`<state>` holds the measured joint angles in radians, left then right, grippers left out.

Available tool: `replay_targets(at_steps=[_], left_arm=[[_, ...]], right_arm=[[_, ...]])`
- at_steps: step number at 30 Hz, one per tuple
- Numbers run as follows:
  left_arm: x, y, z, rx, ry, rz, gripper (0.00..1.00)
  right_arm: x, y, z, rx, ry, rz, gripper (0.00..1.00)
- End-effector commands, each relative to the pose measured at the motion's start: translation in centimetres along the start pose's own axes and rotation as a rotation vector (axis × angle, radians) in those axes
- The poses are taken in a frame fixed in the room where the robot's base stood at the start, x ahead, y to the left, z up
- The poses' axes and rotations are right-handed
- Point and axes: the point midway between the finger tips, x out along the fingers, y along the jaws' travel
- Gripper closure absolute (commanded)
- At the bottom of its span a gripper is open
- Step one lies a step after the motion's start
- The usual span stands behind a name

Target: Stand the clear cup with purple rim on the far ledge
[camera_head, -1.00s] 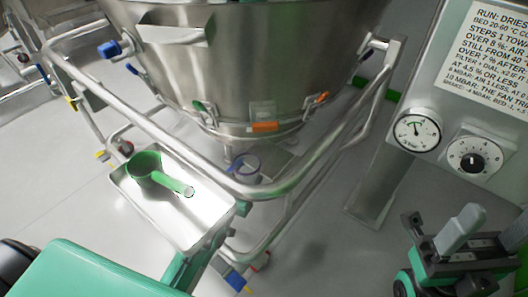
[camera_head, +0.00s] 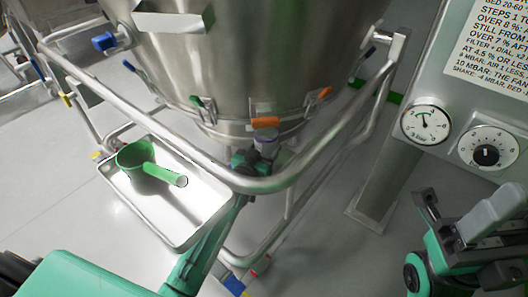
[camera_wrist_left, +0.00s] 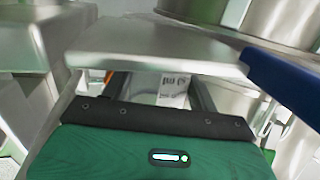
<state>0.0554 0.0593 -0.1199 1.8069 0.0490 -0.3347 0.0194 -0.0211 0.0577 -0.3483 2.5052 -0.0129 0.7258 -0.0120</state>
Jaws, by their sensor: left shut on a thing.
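In the left wrist view, a pale piece with dark print (camera_wrist_left: 173,93) shows between the fingers, partly hidden by a steel plate in front. My right gripper (camera_head: 465,240) is at the lower right; a grey rounded part overlaps it, and I cannot tell its finger state. I cannot tell which surface is the far ledge.
A steel tray (camera_head: 196,226) with a green scoop (camera_head: 134,156) is left of my left arm. A bent steel rail (camera_head: 110,95) runs in front of the vessel (camera_head: 250,60), close to my left gripper. A panel with a gauge (camera_head: 425,124) and dial (camera_head: 487,154) stands at right.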

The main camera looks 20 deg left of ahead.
Motion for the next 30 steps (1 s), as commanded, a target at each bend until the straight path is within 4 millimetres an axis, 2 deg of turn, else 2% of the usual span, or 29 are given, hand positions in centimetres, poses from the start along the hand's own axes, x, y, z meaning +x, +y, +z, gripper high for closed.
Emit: replay_targets(at_steps=[13,14,16,17,27,30], left_arm=[[0.00,-0.03,0.33,0.001,0.001,0.000,0.66],[0.00,-0.03,0.30,0.001,0.001,0.000,0.34],[0.00,-0.03,0.29,0.001,0.001,0.000,0.21],[0.00,-0.03,0.29,0.001,0.001,0.000,0.18],[-0.05,-0.03,-0.12,0.001,0.003,0.000,0.18],[-0.95,-0.04,-0.12,0.001,0.001,0.000,0.18]], right_arm=[[-0.01,0.00,0.09,0.000,-0.002,0.000,0.39],[-0.04,0.01,0.09,0.000,-0.002,0.000,0.39],[-0.08,0.01,0.08,0.000,-0.002,0.000,0.39],[-0.09,0.01,0.07,0.000,-0.002,0.000,0.39],[-0.18,0.00,0.12,0.000,-0.004,-0.003,0.39],[0.28,0.06,0.12,-0.002,-0.001,-0.003,0.39]])
